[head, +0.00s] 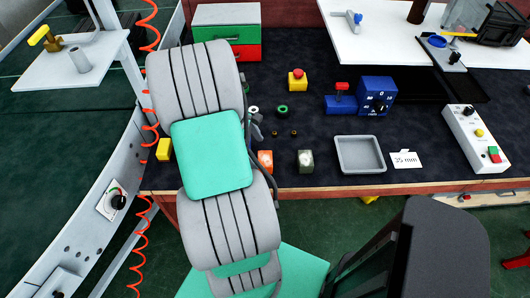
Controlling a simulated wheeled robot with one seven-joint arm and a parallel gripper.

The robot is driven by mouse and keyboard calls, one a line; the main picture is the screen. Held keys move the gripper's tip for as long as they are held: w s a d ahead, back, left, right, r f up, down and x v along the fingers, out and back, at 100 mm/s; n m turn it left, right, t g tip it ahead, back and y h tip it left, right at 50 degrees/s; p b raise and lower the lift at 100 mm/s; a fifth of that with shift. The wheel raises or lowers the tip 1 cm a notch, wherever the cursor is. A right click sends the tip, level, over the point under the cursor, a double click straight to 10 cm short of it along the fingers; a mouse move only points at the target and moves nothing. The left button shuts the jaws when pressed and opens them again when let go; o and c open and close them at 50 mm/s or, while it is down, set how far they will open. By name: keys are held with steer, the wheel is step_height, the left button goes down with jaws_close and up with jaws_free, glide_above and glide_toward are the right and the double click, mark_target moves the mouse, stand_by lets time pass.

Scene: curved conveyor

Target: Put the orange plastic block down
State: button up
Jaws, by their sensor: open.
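The orange plastic block (265,159) shows on the dark mat of the workbench (320,211), near its front edge and just right of my arm. My arm and a dark cable cover part of it, so its full contact with the mat is hard to see. My arm reaches up across the left of the bench. My gripper is hidden behind the arm, and I cannot make out its fingers or whether they touch the block.
A grey-green block (305,161), a grey tray (341,158) and a "25 mm" card (404,159) lie to the right. A yellow block (164,150) is left of my arm. Behind are a red-button box (297,81) and blue boxes (376,96).

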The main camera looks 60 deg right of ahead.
mark_target(265, 158)
steer(key=shift+s+d+f+n, duration=0.15)
steer(key=shift+s+d+n, duration=0.2)
steer(key=shift+n, duration=0.65)
steer(key=x, duration=0.7)
steer(key=shift+w+d+f+p, duration=0.1)
steer(key=shift+w+f+p, duration=0.1)
steer(key=shift+p, duration=0.2)
steer(key=shift+c, duration=0.3)
steer(key=shift+r, duration=0.15)
steer(key=c, duration=1.6)
